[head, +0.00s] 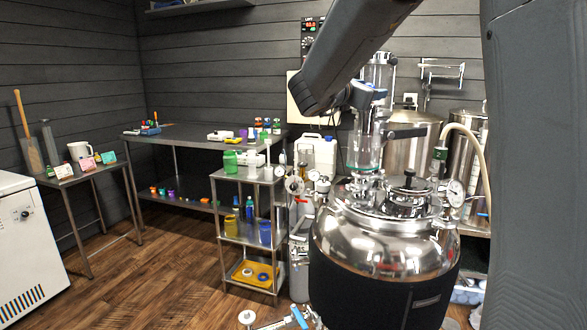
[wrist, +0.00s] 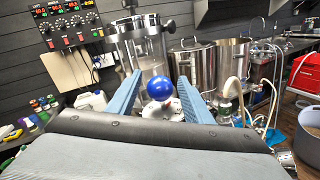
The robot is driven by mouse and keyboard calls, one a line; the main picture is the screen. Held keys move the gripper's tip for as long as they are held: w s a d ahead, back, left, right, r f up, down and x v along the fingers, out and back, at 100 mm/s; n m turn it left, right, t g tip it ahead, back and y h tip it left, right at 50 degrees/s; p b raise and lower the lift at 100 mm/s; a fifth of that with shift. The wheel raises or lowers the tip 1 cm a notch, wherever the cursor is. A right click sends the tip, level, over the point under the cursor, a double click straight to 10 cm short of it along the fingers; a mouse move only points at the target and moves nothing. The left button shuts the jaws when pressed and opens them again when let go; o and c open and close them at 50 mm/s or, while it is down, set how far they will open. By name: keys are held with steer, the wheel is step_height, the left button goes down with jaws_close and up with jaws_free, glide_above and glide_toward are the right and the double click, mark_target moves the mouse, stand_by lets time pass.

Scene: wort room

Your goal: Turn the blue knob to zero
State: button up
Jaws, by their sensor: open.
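The blue knob (wrist: 160,88) is a shiny round ball in the middle of the wrist view. It sits above a pale fitting (wrist: 162,107) that is partly hidden by my wrist housing. My gripper (wrist: 159,92) is open, with one light-blue finger on each side of the knob. Gaps show between the knob and both fingers; I cannot tell how far ahead of the fingertips it is. In the head view my gripper (head: 370,96) is beside the glass column over the steel vessel, and the knob cannot be made out. No zero mark is readable.
A rounded steel vessel (head: 385,245) with gauges and fittings on its lid stands below my arm. A glass column (head: 368,145) rises from it. Steel pots (wrist: 198,65) stand behind. A control panel (wrist: 68,22) hangs on the wall. Open wooden floor (head: 150,285) lies at left.

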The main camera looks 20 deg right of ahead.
steer(key=shift+a+r+m+g+h+p, duration=0.1)
steer(key=shift+m+g+h+p, duration=0.5)
steer(key=shift+p, duration=0.6)
steer(key=b+v, duration=0.3)
steer(key=v, duration=0.5)
steer(key=w+a+f+n+t+y+p, duration=0.1)
steer(key=w+a+f+n+t+y, duration=0.3)
steer(key=n, duration=0.6)
steer(key=w+a+f+n+t+y+p, duration=0.15)
steer(key=a+f+n+y, duration=0.3)
steer(key=n, duration=0.45)
steer(key=s+a+f+n+g+y, duration=0.1)
steer(key=s+a+f+n+y, duration=0.1)
steer(key=f+n, duration=0.4)
steer(key=s+a+f+n+g+y, duration=0.2)
steer(key=s+a+f+n+y, duration=0.1)
steer(key=f+n, duration=0.3)
steer(key=shift+s+a+f+n+y, duration=0.3)
steer(key=shift+a+f+n+y, duration=0.15)
steer(key=shift+n+y, duration=0.55)
steer(key=shift+g, duration=0.25)
